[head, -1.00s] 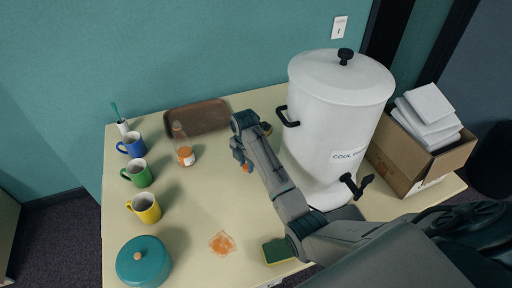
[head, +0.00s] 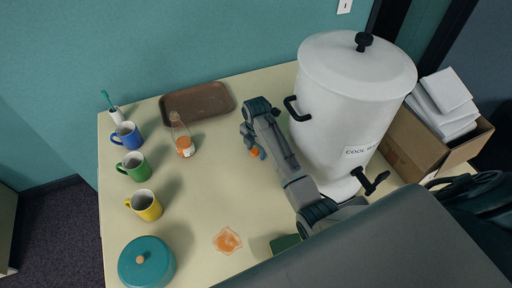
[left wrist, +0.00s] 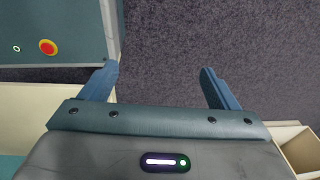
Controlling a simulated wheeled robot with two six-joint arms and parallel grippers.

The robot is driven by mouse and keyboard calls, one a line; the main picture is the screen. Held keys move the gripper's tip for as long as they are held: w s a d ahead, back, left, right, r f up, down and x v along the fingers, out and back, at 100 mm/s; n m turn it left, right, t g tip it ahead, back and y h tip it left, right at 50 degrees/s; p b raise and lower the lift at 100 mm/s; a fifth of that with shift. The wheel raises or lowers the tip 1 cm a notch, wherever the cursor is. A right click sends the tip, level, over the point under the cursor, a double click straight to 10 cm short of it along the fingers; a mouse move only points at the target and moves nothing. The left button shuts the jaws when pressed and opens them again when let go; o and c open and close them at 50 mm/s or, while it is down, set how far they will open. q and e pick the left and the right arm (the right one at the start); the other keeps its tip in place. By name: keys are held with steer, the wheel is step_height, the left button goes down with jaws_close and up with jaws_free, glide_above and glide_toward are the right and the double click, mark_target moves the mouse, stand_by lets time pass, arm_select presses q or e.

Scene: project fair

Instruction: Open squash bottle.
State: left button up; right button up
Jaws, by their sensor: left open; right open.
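The squash bottle (head: 181,134) is clear with orange liquid low inside and a pale label. It stands upright on the table (head: 201,208), just in front of the brown tray. Whether a cap is on its narrow top is too small to tell. My right gripper (head: 257,154) is over the table, to the right of the bottle and apart from it, open with nothing visible in it. My left gripper does not show in the head view. In the left wrist view my left gripper (left wrist: 161,88) is open and empty above dark carpet.
Blue (head: 127,135), green (head: 134,166) and yellow mugs (head: 145,205) line the left side. A large white urn (head: 345,95), a cardboard box (head: 410,146) and a partly hidden green sponge (head: 285,243) are right.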

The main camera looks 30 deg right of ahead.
mark_target(256, 152)
steer(key=shift+s+r, duration=0.1)
steer(key=shift+s, duration=0.05)
steer(key=shift+r, duration=0.2)
step_height(256, 152, up, 7)
steer(key=shift+b, duration=1)
arm_select(q)
steer(key=shift+s+d+f, duration=0.2)
steer(key=shift+s+f, duration=0.15)
steer(key=shift+f, duration=0.2)
steer(key=shift+s+d+f, duration=0.15)
steer(key=shift+s+f, duration=0.2)
steer(key=shift+f, duration=0.2)
steer(key=shift+s+a, duration=0.1)
arm_select(e)
steer(key=shift+a+f, duration=0.1)
